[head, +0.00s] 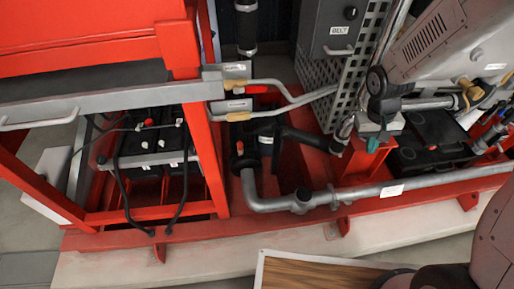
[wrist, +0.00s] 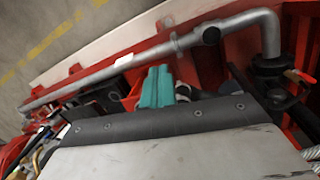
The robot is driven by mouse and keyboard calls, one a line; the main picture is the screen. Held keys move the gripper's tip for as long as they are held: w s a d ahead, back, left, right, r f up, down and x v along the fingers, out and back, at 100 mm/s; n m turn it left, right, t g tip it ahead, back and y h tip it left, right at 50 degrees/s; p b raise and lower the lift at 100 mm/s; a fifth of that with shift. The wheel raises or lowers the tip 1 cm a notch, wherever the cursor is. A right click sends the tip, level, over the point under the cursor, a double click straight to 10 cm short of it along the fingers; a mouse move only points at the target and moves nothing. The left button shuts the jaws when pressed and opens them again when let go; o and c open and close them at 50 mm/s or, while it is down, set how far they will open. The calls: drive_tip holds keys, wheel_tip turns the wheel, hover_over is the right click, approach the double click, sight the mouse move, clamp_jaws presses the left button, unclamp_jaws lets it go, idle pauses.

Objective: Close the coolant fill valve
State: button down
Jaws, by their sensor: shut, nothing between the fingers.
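No valve in view carries a label I can read as the coolant fill valve. A small red lever or handle (wrist: 300,77) shows beside the pipe elbow at the right of the wrist view. A red piece near the same elbow (head: 239,148) shows in the head view. A brass fitting (head: 470,93) sits at the upper right. My gripper (head: 372,145), with teal fingers, is at right of centre, above and behind the grey pipe. The fingers (wrist: 157,85) are shut and empty in the wrist view, apart from the red lever.
The grey pipe (head: 345,196) runs along the red base frame. Black batteries (head: 150,140) stand inside the red frame at left. A grey box with a handle (head: 332,28) stands at top centre. A wood-topped surface (head: 320,275) is at the bottom.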

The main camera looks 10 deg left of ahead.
drive_tip(key=w+a+f+m+t+y, duration=0.1)
drive_tip(key=w+a+f+t+y, duration=0.3)
drive_tip(key=f, duration=0.7)
drive_tip(key=w+a+f+g+y, duration=0.1)
drive_tip(key=w+a+f, duration=0.1)
drive_tip(key=a+f, duration=0.65)
drive_tip(key=w+a+f+m+t+y, duration=0.15)
drive_tip(key=w+f, duration=0.25)
drive_tip(key=f, duration=0.9)
drive_tip(key=s+a+f+t+y, duration=0.2)
drive_tip(key=a+f+y, duration=0.1)
drive_tip(key=a+y, duration=0.3)
drive_tip(key=w+a+r+m+t+y, duration=0.2)
drive_tip(key=a+r+m+t+y, duration=0.1)
drive_tip(key=r, duration=0.7)
drive_tip(key=shift+w+a+m+y, duration=0.35)
drive_tip(key=shift+a+m+y, duration=0.3)
drive_tip(key=shift+y, duration=0.4)
drive_tip(key=shift+r, duration=0.1)
